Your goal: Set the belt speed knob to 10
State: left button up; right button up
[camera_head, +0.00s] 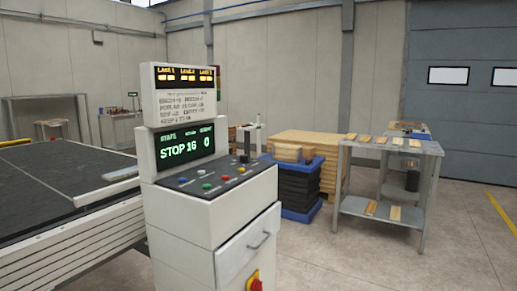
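The control console (205,220) stands in the middle of the view, white, with a dark sloped panel (215,190) on top. The panel carries several small coloured controls, among them a blue one (183,180), a green one (206,186), a red one (226,178) and a yellow one (241,170). They are too small to tell which is the belt speed knob or how it is turned. Neither of my grippers is in view.
A dark belt conveyor (50,185) runs along the left side. A drawer (247,245) and a red emergency button (254,282) are on the console's front. A grey table with wooden pieces (390,150) stands at the right. The floor (350,262) at front right is clear.

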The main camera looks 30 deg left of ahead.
aim_at(243, 158)
jog(key=i, duration=2.8)
jog(key=i+u, duration=0.2)
jog(key=u, duration=0.15)
jog(key=i+u, duration=0.15)
jog(key=u, duration=0.2)
jog(key=i+l+u, duration=0.15)
jog(key=u, duration=1.75)
